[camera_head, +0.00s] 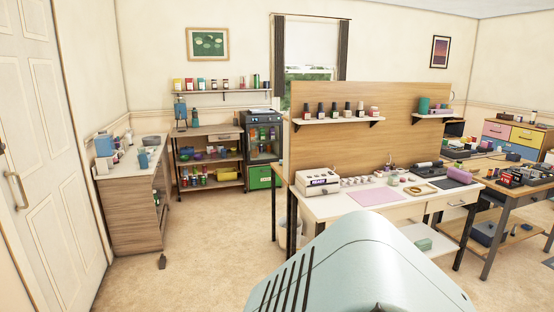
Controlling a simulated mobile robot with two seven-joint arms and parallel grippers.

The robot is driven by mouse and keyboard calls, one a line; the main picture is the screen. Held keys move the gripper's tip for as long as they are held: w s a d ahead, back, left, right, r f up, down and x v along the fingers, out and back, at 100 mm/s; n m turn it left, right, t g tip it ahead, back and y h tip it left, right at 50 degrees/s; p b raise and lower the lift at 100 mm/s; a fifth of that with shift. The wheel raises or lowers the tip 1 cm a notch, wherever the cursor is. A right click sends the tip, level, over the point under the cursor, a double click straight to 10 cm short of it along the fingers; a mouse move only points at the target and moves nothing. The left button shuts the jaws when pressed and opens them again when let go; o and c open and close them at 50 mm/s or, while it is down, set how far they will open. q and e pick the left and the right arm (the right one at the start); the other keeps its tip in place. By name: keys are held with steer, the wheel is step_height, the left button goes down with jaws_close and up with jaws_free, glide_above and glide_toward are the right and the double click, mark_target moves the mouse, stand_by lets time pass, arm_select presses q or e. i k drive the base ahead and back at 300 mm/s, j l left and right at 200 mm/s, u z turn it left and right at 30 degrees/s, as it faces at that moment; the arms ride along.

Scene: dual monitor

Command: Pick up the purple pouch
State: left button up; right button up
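A small purple, rounded item (459,174) lies at the right end of the white-topped desk (325,207), beside a dark mat. It may be the purple pouch, but it is too small here to be sure. Neither of my grippers is in view. A large pale teal shell, which seems to be part of my own body, fills the bottom middle and hides part of the floor and the desk's front.
The desk also holds a white device (318,183) and a pink mat (375,196). A wooden panel (360,147) rises behind it. A cluttered table (500,186) stands at right, a wooden cabinet (137,209) at left. The floor (205,235) at left centre is clear.

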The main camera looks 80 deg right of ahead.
mark_target(459, 175)
steer(key=z, duration=3.8)
steer(key=i+l+z, duration=0.2)
steer(key=i, duration=0.3)
steer(key=i+j+z, duration=0.2)
steer(key=i, duration=1.2)
steer(key=i+l, duration=0.15)
steer(key=i, duration=1.3)
steer(key=i+u, duration=0.15)
steer(key=i, duration=0.3)
steer(key=i+l+u, duration=0.15)
steer(key=i, duration=0.25)
steer(key=i+l+u, duration=0.15)
steer(key=i, duration=0.3)
